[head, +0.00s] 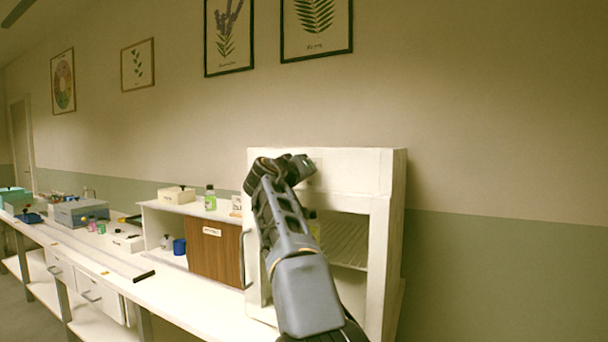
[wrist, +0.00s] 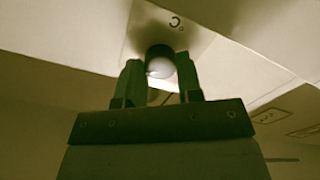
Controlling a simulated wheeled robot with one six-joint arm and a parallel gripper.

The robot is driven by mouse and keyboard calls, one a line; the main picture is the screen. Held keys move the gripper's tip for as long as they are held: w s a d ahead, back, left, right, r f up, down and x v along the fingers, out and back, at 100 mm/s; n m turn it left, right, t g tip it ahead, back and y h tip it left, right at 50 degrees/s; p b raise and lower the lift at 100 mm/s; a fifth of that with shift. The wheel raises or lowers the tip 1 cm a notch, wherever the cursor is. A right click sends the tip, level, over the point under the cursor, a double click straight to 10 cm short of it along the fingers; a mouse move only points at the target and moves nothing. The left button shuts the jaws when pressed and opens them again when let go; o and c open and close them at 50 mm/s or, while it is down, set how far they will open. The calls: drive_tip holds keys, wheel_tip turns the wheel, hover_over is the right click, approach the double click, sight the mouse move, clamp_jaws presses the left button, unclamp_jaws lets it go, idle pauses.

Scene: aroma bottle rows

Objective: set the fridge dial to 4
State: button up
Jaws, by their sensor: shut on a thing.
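The fridge (head: 394,185) is a white box at the right end of the counter, its front open with a wire shelf inside. My gripper (head: 303,167) is up at its top front panel. In the wrist view my gripper (wrist: 160,72) is shut on the round pale dial (wrist: 160,66), one finger on each side. A dark shadow surrounds the dial. A small dark curved mark shows on the panel above it; I cannot read it surely. The dial's pointer and setting cannot be told. In the head view my gripper hides the dial.
A cabinet with a brown door (head: 215,252) stands left of the fridge, with a green bottle (head: 210,198) and a pale box (head: 176,195) on top. A blue cup (head: 179,246) sits in its open side. The long white counter (head: 190,300) has bare room in front.

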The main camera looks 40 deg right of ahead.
idle(0.4)
drive_tip(key=o, duration=0.9)
drive_tip(key=b+v, duration=0.3)
drive_tip(key=v, duration=1)
drive_tip(key=shift+s+a, duration=0.2)
drive_tip(key=shift+a, duration=0.15)
